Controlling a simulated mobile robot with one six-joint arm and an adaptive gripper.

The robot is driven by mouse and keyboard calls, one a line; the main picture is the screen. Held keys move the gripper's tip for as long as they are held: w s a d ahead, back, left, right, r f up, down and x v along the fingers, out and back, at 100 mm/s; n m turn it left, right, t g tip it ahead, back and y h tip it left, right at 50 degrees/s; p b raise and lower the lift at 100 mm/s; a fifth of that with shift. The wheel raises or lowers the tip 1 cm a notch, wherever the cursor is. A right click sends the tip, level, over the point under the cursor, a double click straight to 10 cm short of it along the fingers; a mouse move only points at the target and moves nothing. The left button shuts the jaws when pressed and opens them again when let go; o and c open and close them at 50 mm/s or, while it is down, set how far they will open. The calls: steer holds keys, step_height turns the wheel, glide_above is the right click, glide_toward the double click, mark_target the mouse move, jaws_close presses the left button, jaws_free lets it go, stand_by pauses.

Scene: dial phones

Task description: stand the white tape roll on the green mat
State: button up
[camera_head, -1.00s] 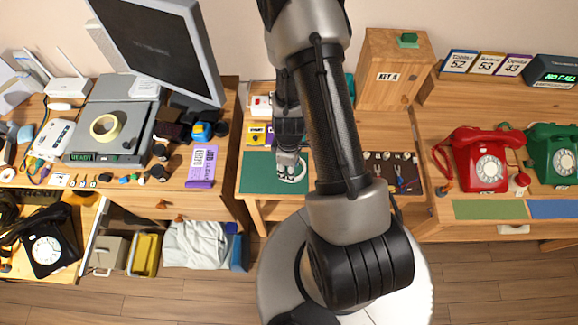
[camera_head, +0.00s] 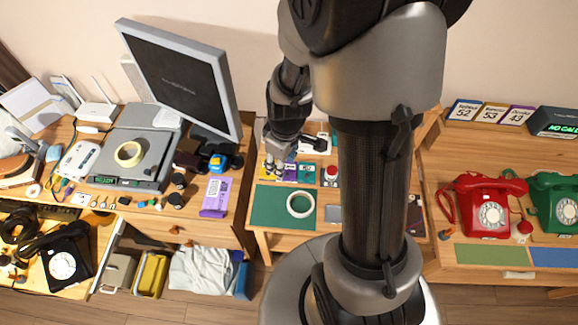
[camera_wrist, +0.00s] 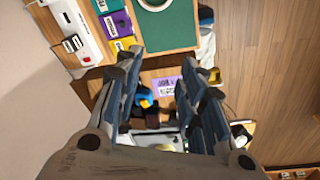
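The white tape roll (camera_head: 300,204) lies on the right part of the green mat (camera_head: 268,213), seemingly flat, with green showing through its hole. In the wrist view the roll (camera_wrist: 154,5) is cut off by the top edge, on the mat (camera_wrist: 178,28). My gripper (camera_head: 275,168) is behind the mat, over the row of small coloured cards, apart from the roll. In the wrist view its fingers (camera_wrist: 165,88) are spread with nothing held between them.
Coloured cards (camera_head: 290,172) and a red button (camera_head: 330,175) stand behind the mat. A cream tape roll (camera_head: 129,154) lies on a grey machine at left. A monitor (camera_head: 180,80) stands behind it. Red (camera_head: 487,208) and green phones (camera_head: 556,203) are at right.

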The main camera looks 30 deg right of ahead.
steer(key=s+a+r+m+t, duration=0.1)
steer(key=s+a+r+m, duration=0.15)
steer(key=r, duration=0.55)
steer(key=s+a+r+m+t, duration=0.1)
steer(key=s+a+r, duration=0.15)
steer(key=r, duration=0.55)
steer(key=s+a+r+m+t, duration=0.1)
steer(key=s+r+m, duration=0.1)
steer(key=s+r, duration=0.4)
steer(key=s, duration=0.4)
steer(key=shift+r, duration=0.2)
steer(key=shift+f+m, duration=0.1)
steer(key=shift+m, duration=0.15)
step_height(320, 180, down, 9)
steer(key=b, duration=0.9)
